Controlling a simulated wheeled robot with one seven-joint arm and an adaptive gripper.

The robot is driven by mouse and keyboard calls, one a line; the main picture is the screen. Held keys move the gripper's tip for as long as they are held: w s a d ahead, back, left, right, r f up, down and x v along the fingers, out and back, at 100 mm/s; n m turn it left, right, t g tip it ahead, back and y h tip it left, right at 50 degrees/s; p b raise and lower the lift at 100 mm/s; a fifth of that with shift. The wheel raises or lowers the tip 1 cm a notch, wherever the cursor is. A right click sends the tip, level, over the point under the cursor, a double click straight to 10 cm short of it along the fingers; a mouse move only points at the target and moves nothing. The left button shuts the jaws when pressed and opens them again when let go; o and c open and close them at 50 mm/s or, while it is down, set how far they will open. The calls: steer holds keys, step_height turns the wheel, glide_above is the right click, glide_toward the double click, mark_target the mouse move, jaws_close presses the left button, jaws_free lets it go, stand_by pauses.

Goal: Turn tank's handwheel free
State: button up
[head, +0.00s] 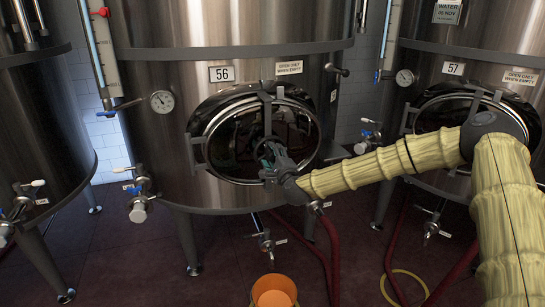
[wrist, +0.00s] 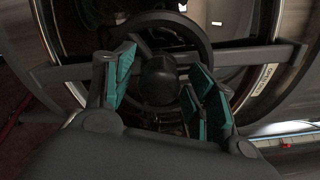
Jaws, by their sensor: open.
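Tank 56 (head: 220,35) is a steel tank with an oval, dark, reflective manway door (head: 226,140) on its front. A dark bar (wrist: 270,55) crosses the door. The dark handwheel (wrist: 165,18) sits at the middle of this bar, with a round hub (wrist: 158,78) facing my wrist camera. In the head view my gripper hides most of the wheel. My gripper (head: 268,157) is at the door's centre. In the wrist view its teal-padded fingers (wrist: 160,72) are open, one left and two right of the hub. I cannot tell whether they touch the wheel.
Tank 57 (head: 452,35) stands at right with a similar door; another tank (head: 45,110) is at left. An orange bucket (head: 274,292) is on the floor in front. Red hoses (head: 332,255) and a yellow hose (head: 405,272) lie nearby. A gauge (head: 161,101) and valve (head: 140,205) protrude left of the door.

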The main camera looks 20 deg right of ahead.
steer(key=shift+c, duration=0.5)
jaws_close()
steer(key=shift+n, duration=0.3)
steer(key=n+b, duration=0.1)
steer(key=n, duration=0.2)
steer(key=shift+f+n+b, duration=0.1)
steer(key=shift+n+b, duration=0.2)
steer(key=shift+n, duration=0.1)
steer(key=n+b, duration=0.1)
steer(key=n, duration=0.7)
steer(key=shift+f+b, duration=0.1)
steer(key=shift+b, duration=0.25)
steer(key=shift+d+n+b, duration=0.1)
steer(key=shift+n+b, duration=0.2)
steer(key=shift+n, duration=2)
steer(key=shift+f, duration=0.1)
